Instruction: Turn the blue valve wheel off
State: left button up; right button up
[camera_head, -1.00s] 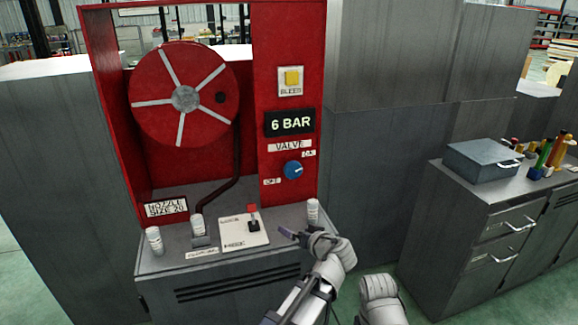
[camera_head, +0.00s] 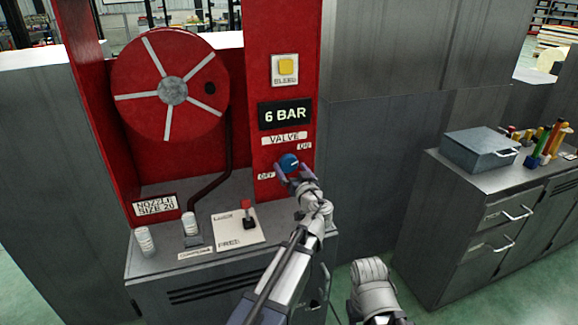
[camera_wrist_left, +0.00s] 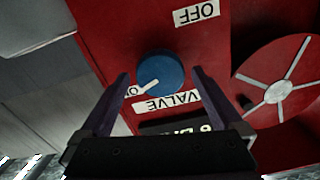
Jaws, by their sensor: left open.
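The blue valve wheel (camera_head: 289,162) is a round knob with a white pointer line on the red panel, under the VALVE label (camera_head: 285,138). In the left wrist view the wheel (camera_wrist_left: 161,72) shows whole, and its white line points toward the partly hidden ON label (camera_wrist_left: 133,91). The OFF label (camera_wrist_left: 194,16) is on the opposite side. My left gripper (camera_head: 293,170) is open, with its fingers at either side of the wheel in the picture; I cannot tell whether they touch it. My right gripper is not clearly seen; part of my right arm shows at the bottom.
A display reading 6 BAR (camera_head: 285,114) and a yellow bleed button (camera_head: 286,66) are above the wheel. A red hose reel (camera_head: 168,85) is to the left. A lever with a red knob (camera_head: 249,214) stands on the ledge below. A grey cabinet (camera_head: 466,235) is at the right.

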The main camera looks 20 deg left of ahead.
pick_arm(q)
jog(key=shift+x, duration=1.2)
jog(key=shift+c, duration=0.2)
jog(key=c, duration=1.2)
